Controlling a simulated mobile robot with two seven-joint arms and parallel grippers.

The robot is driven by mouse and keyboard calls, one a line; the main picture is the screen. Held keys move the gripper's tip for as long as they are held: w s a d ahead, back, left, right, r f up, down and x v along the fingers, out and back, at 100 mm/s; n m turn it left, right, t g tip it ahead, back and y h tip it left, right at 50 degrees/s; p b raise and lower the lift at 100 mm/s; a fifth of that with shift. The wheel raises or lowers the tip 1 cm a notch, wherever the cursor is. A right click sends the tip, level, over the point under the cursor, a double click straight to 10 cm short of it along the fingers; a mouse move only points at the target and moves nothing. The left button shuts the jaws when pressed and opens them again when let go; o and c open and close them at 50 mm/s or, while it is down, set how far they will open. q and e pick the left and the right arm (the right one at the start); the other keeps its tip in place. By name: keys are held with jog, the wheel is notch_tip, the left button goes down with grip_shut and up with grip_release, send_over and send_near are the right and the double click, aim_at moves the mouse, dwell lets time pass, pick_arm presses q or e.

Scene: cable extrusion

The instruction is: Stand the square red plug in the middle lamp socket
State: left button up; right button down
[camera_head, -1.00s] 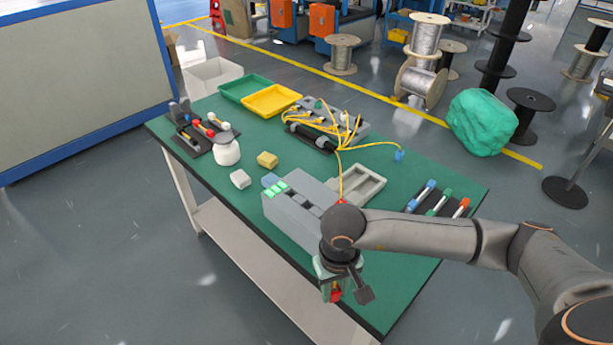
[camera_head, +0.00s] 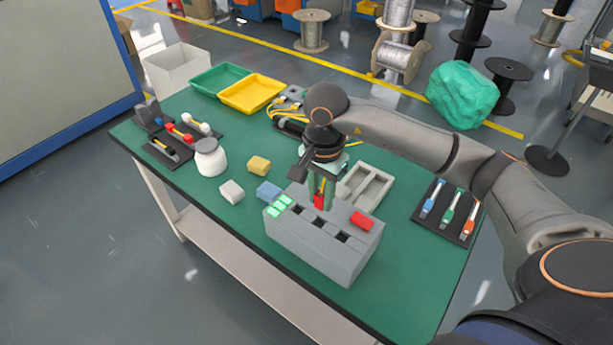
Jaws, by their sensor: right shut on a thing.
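My right gripper (camera_head: 320,196) is over the grey socket box (camera_head: 312,250) on the green table. Its green fingers are shut on a red plug (camera_head: 319,201), with something thin and yellow above it between the fingers. The box top has a row of dark square openings; the middle one (camera_head: 319,222) lies just in front of and below the plug. I cannot tell whether the plug touches the box. Pale green blocks (camera_head: 278,205) are at the box's left end and a red block (camera_head: 362,221) at its right end. My left gripper is not in view.
A grey tray (camera_head: 368,188) stands behind the box. A blue block (camera_head: 268,191), a white block (camera_head: 232,191), a yellow block (camera_head: 259,165) and a white jar (camera_head: 210,158) are to the left. A dark mat (camera_head: 433,224) with coloured tools lies right.

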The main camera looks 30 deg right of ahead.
aim_at(320, 209)
jog(key=shift+w, duration=0.2)
jog(key=shift+s+f, duration=0.15)
jog(key=shift+f, duration=0.05)
jog(key=shift+f+b, duration=1.3)
jog(key=shift+f, duration=0.65)
jog(key=shift+f+b, duration=0.9)
jog(key=shift+b, duration=0.15)
jog(key=shift+s+f, duration=0.1)
jog(key=shift+f, duration=0.15)
